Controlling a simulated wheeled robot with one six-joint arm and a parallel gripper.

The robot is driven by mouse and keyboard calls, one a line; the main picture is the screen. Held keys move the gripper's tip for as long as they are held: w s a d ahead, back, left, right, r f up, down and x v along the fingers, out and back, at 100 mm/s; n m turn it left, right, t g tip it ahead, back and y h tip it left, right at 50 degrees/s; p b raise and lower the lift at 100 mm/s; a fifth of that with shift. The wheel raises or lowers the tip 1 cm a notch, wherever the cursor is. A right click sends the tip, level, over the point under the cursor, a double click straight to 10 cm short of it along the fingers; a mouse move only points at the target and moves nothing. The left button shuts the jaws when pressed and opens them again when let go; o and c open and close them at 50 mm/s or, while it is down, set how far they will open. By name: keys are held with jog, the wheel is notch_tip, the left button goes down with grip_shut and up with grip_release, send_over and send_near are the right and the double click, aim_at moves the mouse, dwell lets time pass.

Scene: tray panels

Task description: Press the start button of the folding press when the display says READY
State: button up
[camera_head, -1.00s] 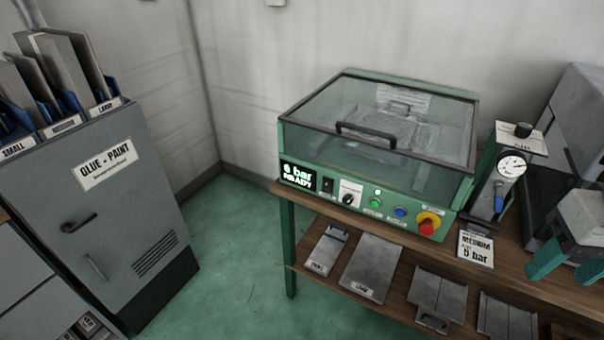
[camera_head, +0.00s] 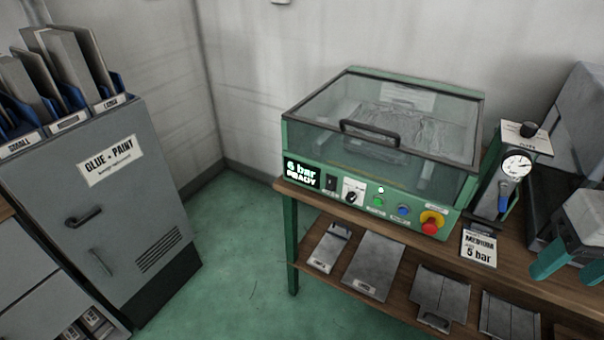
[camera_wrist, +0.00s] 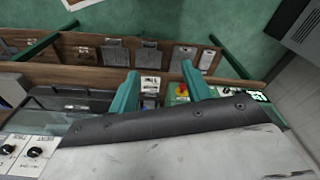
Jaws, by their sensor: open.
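The folding press (camera_head: 370,125) is a green-framed box with a clear lid and black handle on a wooden bench; its lid is down. Its display (camera_head: 301,173) reads "6 bar READY". A small green button (camera_head: 378,201), likely the start button, sits on the front panel between a black knob (camera_head: 353,191) and a blue button (camera_head: 403,210). A red mushroom button on yellow (camera_head: 431,222) is further right. My gripper (camera_head: 563,274) has teal fingers, is open and empty, and is right of the press, apart from the panel. Its fingers also show in the wrist view (camera_wrist: 163,88).
A pressure gauge (camera_head: 517,164) stands right of the press, with a card (camera_head: 479,247) reading "MEDIUM 5 bar" before it. Metal panels (camera_head: 373,265) lie on the lower shelf. A grey cabinet (camera_head: 110,210) stands left. Green floor between is clear.

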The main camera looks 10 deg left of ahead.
grip_shut()
dwell(1.7)
